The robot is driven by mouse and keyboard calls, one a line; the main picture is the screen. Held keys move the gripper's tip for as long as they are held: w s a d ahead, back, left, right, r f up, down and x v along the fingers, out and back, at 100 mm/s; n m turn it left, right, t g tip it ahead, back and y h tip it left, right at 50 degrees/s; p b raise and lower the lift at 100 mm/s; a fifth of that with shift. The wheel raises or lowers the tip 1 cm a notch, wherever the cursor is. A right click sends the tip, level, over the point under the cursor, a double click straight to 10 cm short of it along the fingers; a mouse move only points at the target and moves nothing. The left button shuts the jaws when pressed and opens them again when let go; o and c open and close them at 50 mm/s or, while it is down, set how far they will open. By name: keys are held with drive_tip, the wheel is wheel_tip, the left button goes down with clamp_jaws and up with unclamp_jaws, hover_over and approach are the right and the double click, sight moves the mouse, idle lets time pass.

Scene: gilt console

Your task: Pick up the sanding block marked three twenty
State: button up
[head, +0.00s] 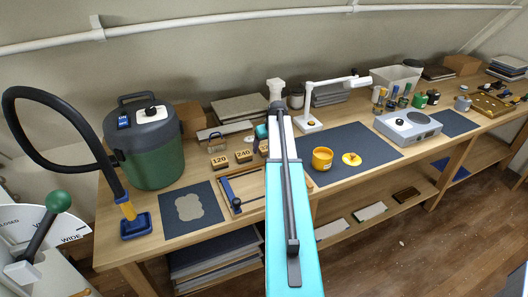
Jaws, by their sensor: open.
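A row of small wooden sanding blocks stands on the workbench behind the shallow wooden tray. The left block (220,161) is marked 120 and the middle block (243,156) is marked 240. A third block (264,150) is at the right end of the row, partly covered by my arm, and I cannot read its marking. No block clearly reads 320. My cyan arm reaches from the bottom middle up across the bench. I cannot make out my gripper's fingers in this view.
A green canister vacuum (155,155) with a black hose stands left of the blocks. The wooden tray (243,190) lies in front of them. A yellow cup (322,158) and white lamp (308,122) are to the right. The dark mat (375,143) has free room.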

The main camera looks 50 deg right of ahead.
sight(265, 145)
idle(0.3)
drive_tip(key=c, duration=1.2)
drive_tip(key=shift+o, duration=0.2)
drive_tip(key=shift+r, duration=0.2)
drive_tip(key=shift+r+b, duration=0.9)
drive_tip(key=shift+r, duration=0.55)
drive_tip(key=s+a+b, duration=0.1)
drive_tip(key=s+a, duration=0.1)
drive_tip(key=s, duration=0.2)
drive_tip(key=s+a+r+b, duration=0.1)
drive_tip(key=s+a, duration=0.2)
drive_tip(key=s, duration=0.2)
drive_tip(key=s+a+b, duration=0.2)
drive_tip(key=s, duration=0.3)
drive_tip(key=shift+s+a+r, duration=0.15)
drive_tip(key=shift+r, duration=0.2)
